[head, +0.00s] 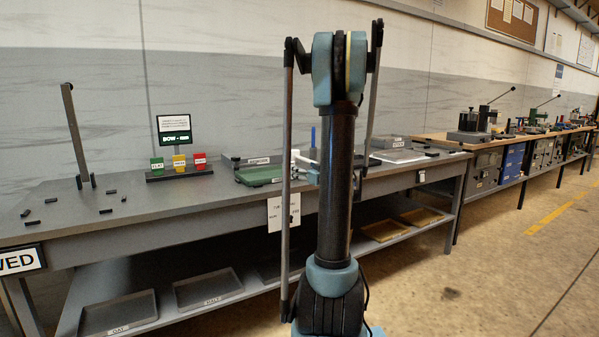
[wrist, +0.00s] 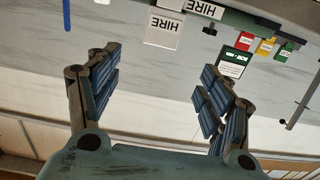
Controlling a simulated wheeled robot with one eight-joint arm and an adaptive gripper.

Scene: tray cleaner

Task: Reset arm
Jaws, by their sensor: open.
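My gripper (wrist: 158,85) is open in the wrist view, its two ribbed fingers wide apart. Nothing is between them. The wrist picture is upside down, and the fingers appear against the grey and white wall, apart from the bench items. In the head view my arm stands upright in the middle of the picture. I cannot make out the gripper there.
A long grey workbench (head: 150,203) runs behind my arm. It carries small black pieces, a tall post (head: 75,135), red, yellow and green boxes, a small screen (head: 174,130) and a green tray (head: 262,175). Trays lie on the lower shelf. The floor (head: 490,260) at right is clear.

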